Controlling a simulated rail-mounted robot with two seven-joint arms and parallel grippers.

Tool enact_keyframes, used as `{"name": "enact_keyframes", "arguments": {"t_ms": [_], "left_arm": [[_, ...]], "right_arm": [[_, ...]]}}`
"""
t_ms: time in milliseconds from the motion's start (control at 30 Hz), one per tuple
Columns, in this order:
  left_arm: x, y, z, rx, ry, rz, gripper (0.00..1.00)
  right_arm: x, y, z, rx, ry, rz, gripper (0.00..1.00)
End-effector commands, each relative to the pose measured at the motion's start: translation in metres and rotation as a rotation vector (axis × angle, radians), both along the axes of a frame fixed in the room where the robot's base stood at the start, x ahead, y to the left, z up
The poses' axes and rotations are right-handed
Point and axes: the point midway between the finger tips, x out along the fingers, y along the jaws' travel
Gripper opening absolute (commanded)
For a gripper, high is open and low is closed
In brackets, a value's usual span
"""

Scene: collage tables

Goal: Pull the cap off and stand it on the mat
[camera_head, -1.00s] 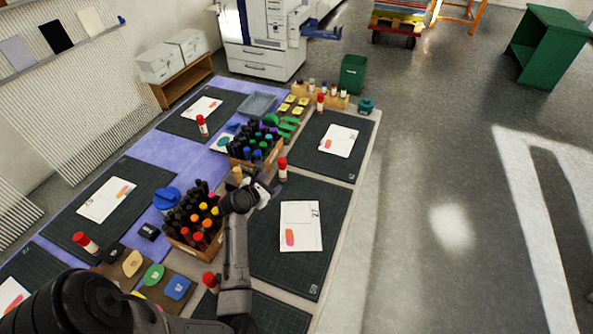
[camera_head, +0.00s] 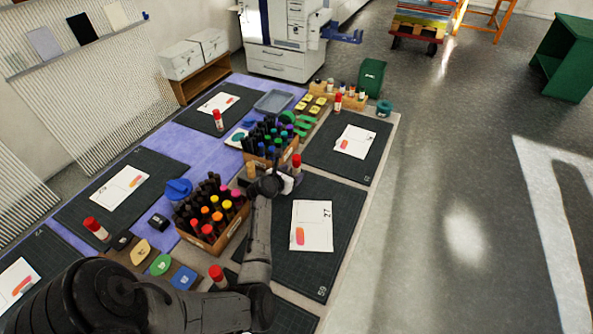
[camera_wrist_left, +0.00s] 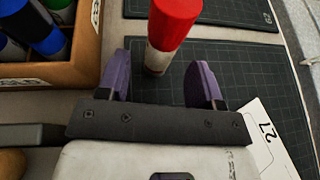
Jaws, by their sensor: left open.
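A white glue stick with a red cap (camera_head: 296,162) stands upright at the back left corner of a dark green gridded mat (camera_head: 340,210). In the left wrist view the red cap (camera_wrist_left: 174,18) and the pale body below it (camera_wrist_left: 156,60) show. My left gripper (camera_head: 288,183) is open, with its purple fingers on either side of the stick in the wrist view (camera_wrist_left: 160,85). The stick is slightly beyond the fingertips' middle, and I cannot tell whether a finger touches it. The cap is on the stick. My right gripper is not in view.
A white card marked 27 (camera_head: 312,238) lies on the mat. Crates of bottles stand to the left (camera_head: 207,238) and behind (camera_head: 257,160). Other red-capped sticks stand about the tables, one near my forearm (camera_head: 217,272). The mat's right side is clear.

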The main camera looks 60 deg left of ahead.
Motion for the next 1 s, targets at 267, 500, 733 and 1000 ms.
{"name": "enact_keyframes", "arguments": {"t_ms": [267,500,733,1000], "left_arm": [[0.026,0.013,-0.013,-0.001,0.001,-0.001,0.6],[0.03,0.014,-0.013,-0.001,0.001,-0.001,0.6],[0.03,0.014,-0.013,-0.001,0.001,-0.001,0.47],[0.03,0.014,-0.014,-0.001,0.001,-0.001,0.21]], "right_arm": [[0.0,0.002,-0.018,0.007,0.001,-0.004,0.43],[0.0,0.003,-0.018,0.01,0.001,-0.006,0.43],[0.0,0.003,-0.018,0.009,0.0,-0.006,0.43],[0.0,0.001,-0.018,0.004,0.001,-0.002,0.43]]}}
